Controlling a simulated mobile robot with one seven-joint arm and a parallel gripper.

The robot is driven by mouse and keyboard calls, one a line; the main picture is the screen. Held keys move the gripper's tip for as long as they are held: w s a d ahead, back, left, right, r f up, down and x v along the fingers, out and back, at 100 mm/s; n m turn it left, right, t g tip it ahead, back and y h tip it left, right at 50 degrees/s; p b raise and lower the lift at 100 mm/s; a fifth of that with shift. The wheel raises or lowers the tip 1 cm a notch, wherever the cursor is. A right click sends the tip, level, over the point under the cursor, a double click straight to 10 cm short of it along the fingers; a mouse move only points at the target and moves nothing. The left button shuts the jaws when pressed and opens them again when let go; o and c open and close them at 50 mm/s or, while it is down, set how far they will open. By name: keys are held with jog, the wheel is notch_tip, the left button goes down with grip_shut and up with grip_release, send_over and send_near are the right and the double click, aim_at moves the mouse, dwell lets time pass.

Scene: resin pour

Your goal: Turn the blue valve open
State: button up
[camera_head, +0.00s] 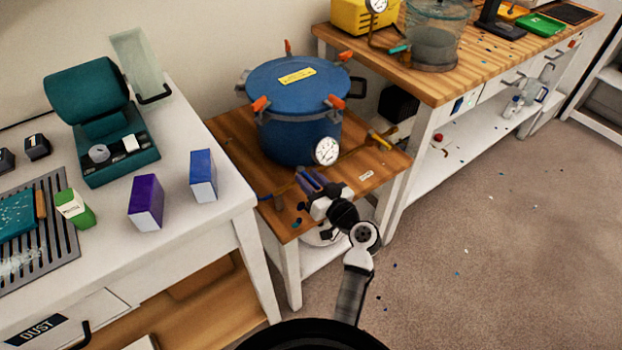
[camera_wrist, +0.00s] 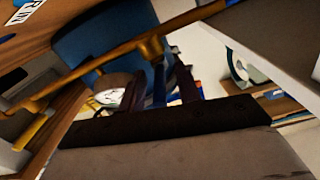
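The blue pot (camera_head: 290,110) with a dial gauge (camera_head: 327,151) stands on the low wooden table. A brass pipe runs in front of it; the pipe also crosses the wrist view (camera_wrist: 90,66). The blue valve handle (camera_wrist: 159,84) hangs from a fitting on this pipe, between the two dark fingers in the wrist view. My gripper (camera_head: 311,180) is at the front of the table, left of and below the gauge. Its fingers look apart, with gaps beside the handle; contact is not clear. The valve's own body is partly hidden.
A yellow handle (camera_head: 380,139) is on the pipe's right side. A white bench (camera_head: 200,235) with small blue and purple boxes stands close on the left. A wooden-topped bench (camera_head: 450,82) stands at the back right. The carpet at the right is mostly clear.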

jog(key=shift+c, duration=0.2)
grip_shut()
